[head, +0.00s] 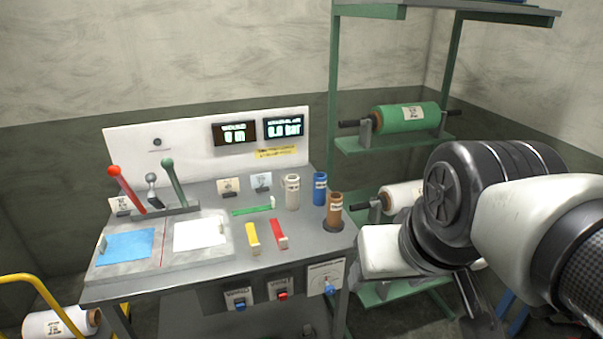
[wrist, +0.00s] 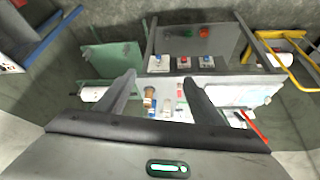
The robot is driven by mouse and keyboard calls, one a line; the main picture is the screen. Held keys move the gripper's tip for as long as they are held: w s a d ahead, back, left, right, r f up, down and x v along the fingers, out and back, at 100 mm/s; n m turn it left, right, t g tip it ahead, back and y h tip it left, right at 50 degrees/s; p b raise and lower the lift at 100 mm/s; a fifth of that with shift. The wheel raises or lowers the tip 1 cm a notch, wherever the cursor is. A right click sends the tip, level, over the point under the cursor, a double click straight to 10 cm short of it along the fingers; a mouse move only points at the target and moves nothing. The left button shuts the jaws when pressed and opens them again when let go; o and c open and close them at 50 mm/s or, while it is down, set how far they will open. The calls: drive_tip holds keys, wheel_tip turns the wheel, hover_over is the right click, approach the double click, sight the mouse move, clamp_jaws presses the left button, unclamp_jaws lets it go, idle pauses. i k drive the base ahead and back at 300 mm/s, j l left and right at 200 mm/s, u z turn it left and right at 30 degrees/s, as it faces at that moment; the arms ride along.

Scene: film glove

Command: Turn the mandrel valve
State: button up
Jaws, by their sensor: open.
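The likely mandrel valve is a blue knob (head: 329,289) on a white dial plate at the right end of the grey console's front face. In the wrist view, which shows the console upside down, this blue knob (wrist: 159,61) is the leftmost of the front controls. The label is too small to read. My gripper (wrist: 160,78) is open and empty, with its two dark fingers spread and apart from the console. In the head view my arm is right of the console and its fingers are partly hidden. The right display (head: 284,126) seems to read 0.0 bar.
The front face also has a red knob (head: 282,296) and another blue knob (head: 239,305). Levers (head: 122,183), coloured cylinders (head: 320,187) and blocks stand on the console top (head: 210,262). A green rack (head: 350,147) with film rolls stands behind right. A yellow rail (head: 40,288) is at left.

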sight(329, 290)
drive_tip(key=i+j+u, duration=0.25)
drive_tip(key=j, duration=0.35)
drive_tip(key=i+j+u, duration=0.2)
drive_tip(key=i+j, duration=0.3)
drive_tip(key=k+l+z, duration=0.1)
drive_tip(key=l, duration=0.15)
